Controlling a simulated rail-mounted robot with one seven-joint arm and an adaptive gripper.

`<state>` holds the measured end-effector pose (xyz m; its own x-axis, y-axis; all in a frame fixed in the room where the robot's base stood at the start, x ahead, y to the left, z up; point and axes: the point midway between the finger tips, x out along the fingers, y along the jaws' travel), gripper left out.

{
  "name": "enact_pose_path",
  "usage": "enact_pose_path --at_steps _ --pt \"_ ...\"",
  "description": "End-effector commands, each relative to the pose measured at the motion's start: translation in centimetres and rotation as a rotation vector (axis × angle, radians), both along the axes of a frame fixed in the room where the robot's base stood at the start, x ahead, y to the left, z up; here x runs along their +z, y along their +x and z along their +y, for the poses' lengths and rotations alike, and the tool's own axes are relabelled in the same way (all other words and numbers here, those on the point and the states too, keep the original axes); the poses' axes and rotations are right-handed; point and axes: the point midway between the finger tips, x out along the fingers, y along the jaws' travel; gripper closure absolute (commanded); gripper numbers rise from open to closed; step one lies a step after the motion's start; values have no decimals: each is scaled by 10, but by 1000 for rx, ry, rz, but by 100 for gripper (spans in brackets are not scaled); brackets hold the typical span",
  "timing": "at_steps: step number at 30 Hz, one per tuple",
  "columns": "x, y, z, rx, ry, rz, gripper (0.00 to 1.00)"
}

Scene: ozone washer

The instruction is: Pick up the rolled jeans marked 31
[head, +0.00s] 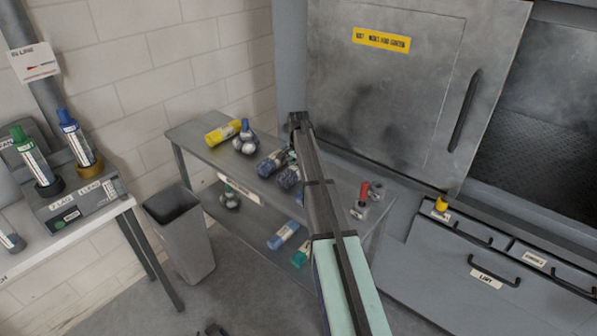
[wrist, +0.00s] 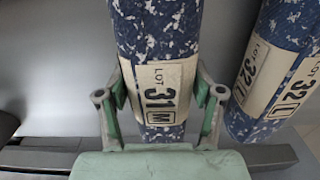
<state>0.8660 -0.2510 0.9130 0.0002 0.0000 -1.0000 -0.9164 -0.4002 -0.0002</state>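The rolled jeans marked 31 (wrist: 160,35) are dark blue with white speckles. Their pale label reads LOT 31 M and faces the wrist camera. My gripper (wrist: 163,90) has one finger on each side of this roll, level with the label. The fingers look very close to the roll's sides, but I cannot tell whether they press on it. In the head view my arm hides most of my gripper. Two dark blue rolls (head: 271,164) lie there on the grey table; I cannot read their numbers.
A similar roll labelled LOT 32 L (wrist: 280,75) lies close on the right in the wrist view. A yellow roll (head: 222,133), pale balls (head: 244,144) and red-topped items (head: 361,200) share the table (head: 190,137). A grey bin (head: 180,232) stands left.

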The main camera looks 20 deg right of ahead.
Motion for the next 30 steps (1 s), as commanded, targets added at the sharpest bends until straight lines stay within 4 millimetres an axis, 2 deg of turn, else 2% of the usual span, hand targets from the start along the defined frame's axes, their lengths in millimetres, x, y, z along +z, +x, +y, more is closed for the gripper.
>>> enact_pose_path --at_steps 1,3,14,20,26,30 --pt "0 0 0 0 0 0 65" --pt "0 0 0 0 0 0 90" --pt "1 0 0 0 0 0 90" --pt "13 1 0 0 -1 -1 90" --pt "41 1 0 0 -1 -3 90" --pt "73 2 -1 0 -1 -5 90"
